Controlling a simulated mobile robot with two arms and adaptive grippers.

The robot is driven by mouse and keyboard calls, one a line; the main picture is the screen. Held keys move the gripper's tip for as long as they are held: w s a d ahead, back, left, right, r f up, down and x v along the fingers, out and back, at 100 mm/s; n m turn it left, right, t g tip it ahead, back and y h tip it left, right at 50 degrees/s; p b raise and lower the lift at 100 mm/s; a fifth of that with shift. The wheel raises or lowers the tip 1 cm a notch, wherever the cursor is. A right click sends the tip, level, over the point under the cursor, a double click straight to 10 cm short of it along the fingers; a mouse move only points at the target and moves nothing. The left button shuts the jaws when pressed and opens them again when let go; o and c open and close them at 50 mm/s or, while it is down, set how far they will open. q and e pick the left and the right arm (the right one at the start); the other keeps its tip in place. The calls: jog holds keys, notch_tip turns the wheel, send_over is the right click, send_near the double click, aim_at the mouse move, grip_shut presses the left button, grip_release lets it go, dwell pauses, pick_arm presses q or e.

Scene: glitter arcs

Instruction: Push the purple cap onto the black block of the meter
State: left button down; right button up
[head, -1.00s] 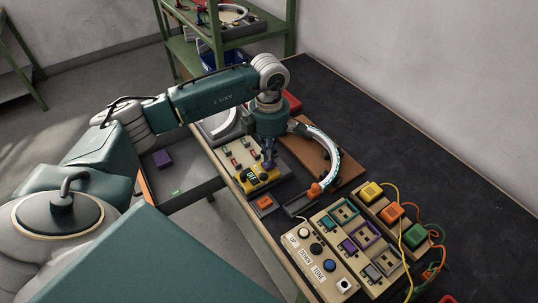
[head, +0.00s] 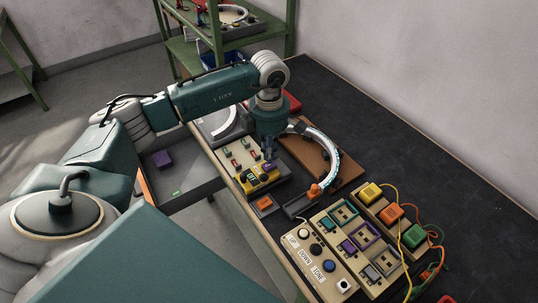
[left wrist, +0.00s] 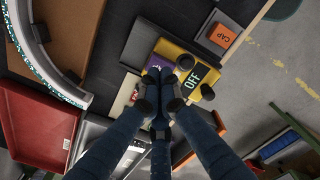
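The yellow meter (head: 257,182) sits on a dark board at the table's near edge. Its display reads OFF in the left wrist view (left wrist: 194,76), with black knobs around it. The purple cap (head: 268,167) is at the meter's far side, under my left gripper (head: 268,158). The left wrist view shows the cap (left wrist: 154,62) just beyond my left fingertips (left wrist: 160,90), partly covered by them. These fingers are drawn close together and appear to be at the cap's top. The black block is hidden, so I cannot tell how the cap is seated. My right gripper is not in view.
An orange CAP piece (head: 264,202) lies beside the meter. A panel with switches (head: 240,153) stands left of it. A white glittering arc (head: 325,151) on a brown board is close on the right. Button boxes (head: 318,258) and wired blocks fill the front right. The far right tabletop is clear.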

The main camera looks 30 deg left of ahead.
pick_arm(q)
jog(key=shift+r+p, duration=1.4)
jog(key=shift+r, duration=1.25)
